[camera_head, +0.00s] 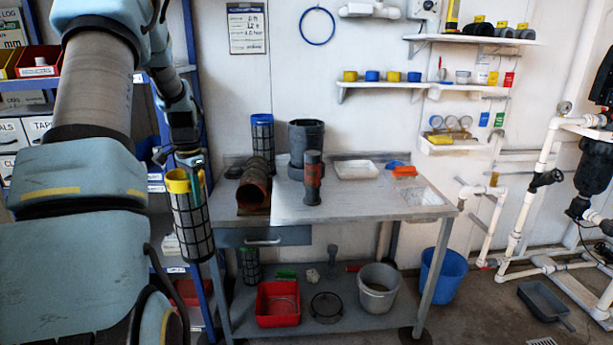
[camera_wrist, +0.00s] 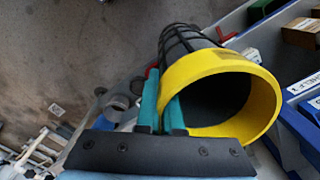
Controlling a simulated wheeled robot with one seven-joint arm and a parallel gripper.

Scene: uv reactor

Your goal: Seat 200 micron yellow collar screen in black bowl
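The yellow collar screen (camera_head: 190,215) is a black mesh cylinder with a yellow ring at its top. It hangs upright in the air, left of the workbench, in the head view. My gripper (camera_head: 197,172) is shut on its collar rim. In the wrist view, my gripper's teal fingers (camera_wrist: 161,108) pinch the left side of the yellow collar (camera_wrist: 262,100), whose open mouth faces the camera. The black bowl (camera_head: 306,140) appears to be the wide, dark, upright cylinder at the back of the bench, apart from the screen. Its inside is hidden.
The workbench (camera_head: 355,208) carries a blue-collared screen (camera_head: 262,138), a rusty pipe piece (camera_head: 254,185), a dark-and-red upright cylinder (camera_head: 313,180) before the bowl, and a white tray (camera_head: 356,169). Blue shelving (camera_head: 197,60) stands at left. The bench's front middle is clear.

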